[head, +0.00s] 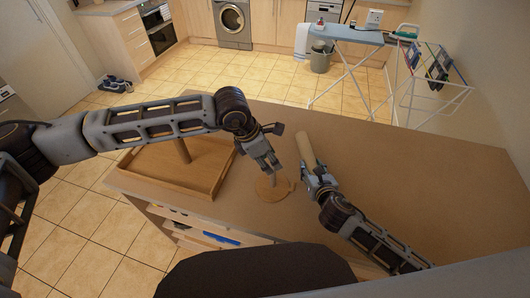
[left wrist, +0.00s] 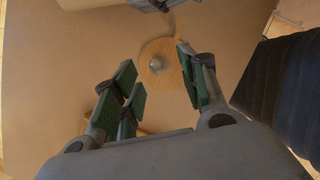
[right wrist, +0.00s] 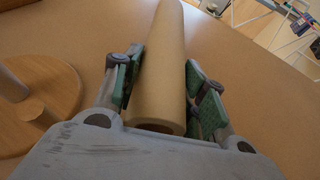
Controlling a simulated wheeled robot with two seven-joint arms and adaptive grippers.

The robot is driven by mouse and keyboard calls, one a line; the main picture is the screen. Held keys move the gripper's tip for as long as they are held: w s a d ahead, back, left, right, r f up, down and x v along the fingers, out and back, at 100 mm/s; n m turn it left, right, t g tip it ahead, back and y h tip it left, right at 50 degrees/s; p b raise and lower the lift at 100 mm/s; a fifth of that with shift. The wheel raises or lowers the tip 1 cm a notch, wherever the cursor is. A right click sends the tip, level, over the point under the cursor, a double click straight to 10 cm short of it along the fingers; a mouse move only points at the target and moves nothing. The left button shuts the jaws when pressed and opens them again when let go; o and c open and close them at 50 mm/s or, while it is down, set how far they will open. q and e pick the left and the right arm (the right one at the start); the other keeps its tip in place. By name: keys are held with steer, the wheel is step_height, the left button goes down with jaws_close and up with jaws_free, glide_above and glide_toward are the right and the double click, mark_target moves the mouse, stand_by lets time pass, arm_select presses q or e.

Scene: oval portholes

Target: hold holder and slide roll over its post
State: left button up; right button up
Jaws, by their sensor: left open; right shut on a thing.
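The roll (head: 305,148) is a long tan tube to the right of the holder. My right gripper (head: 318,182) is shut on the roll near one end. The right wrist view shows the roll (right wrist: 160,60) between the green pads, and the disc (right wrist: 62,82) at left.
A wooden tray (head: 165,182) with a post in it stands on the counter's left part, beneath my left arm. The counter (head: 420,180) is clear to the right. Open shelves with items (head: 222,237) lie below its front edge.

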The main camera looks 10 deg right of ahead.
arm_select(q)
steer(key=shift+p+x, duration=0.65)
steer(key=shift+x, duration=3.4)
steer(key=shift+c, duration=0.4)
jaws_close()
steer(key=shift+o, duration=0.3)
jaws_free()
steer(key=shift+r, duration=0.1)
